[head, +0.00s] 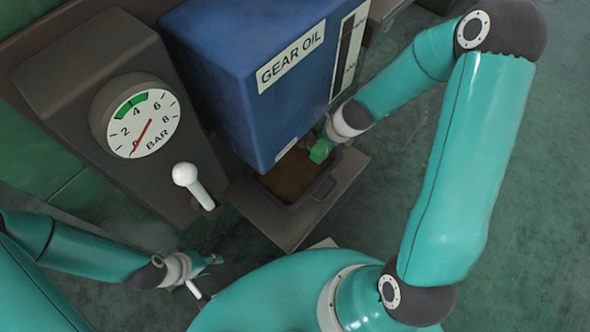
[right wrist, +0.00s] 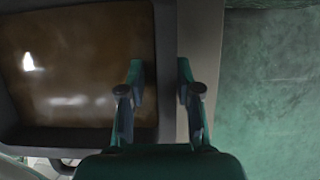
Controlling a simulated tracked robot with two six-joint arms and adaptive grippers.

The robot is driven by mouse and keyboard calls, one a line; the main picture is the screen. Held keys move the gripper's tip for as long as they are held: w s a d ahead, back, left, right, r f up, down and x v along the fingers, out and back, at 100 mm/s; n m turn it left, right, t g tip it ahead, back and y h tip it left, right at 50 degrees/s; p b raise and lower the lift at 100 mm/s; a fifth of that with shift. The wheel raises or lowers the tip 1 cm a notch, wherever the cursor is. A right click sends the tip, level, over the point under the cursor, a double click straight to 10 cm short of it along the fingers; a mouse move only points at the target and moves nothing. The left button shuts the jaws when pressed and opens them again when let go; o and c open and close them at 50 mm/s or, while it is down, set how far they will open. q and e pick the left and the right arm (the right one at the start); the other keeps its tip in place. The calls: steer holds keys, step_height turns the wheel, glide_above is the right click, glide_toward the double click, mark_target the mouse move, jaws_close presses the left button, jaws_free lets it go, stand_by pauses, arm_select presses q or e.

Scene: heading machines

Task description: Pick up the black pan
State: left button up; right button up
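The black pan (head: 325,188) sits on a grey ledge under the blue gear oil tank, with brown liquid in it. The tank hides its far part. In the right wrist view the pan's dark rim (right wrist: 166,45) runs up the middle, with the liquid to its left. My right gripper (head: 321,151) is at the pan's right side in the head view. Its fingers (right wrist: 159,72) are apart, one over the pan's inside and one over the ledge, with the rim between them in the picture. Contact cannot be told. My left gripper (head: 212,260) is low at the left, away from the pan.
The blue gear oil tank (head: 250,80) stands close above the pan. The ledge (head: 347,168) ends just right of the pan, and green floor (head: 540,200) lies beyond. A pressure gauge (head: 143,122) and a white-knobbed lever (head: 186,175) are at the left.

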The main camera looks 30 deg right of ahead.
jaws_close()
steer(key=shift+r+p, duration=0.35)
steer(key=shift+r, duration=0.05)
stand_by(0.4)
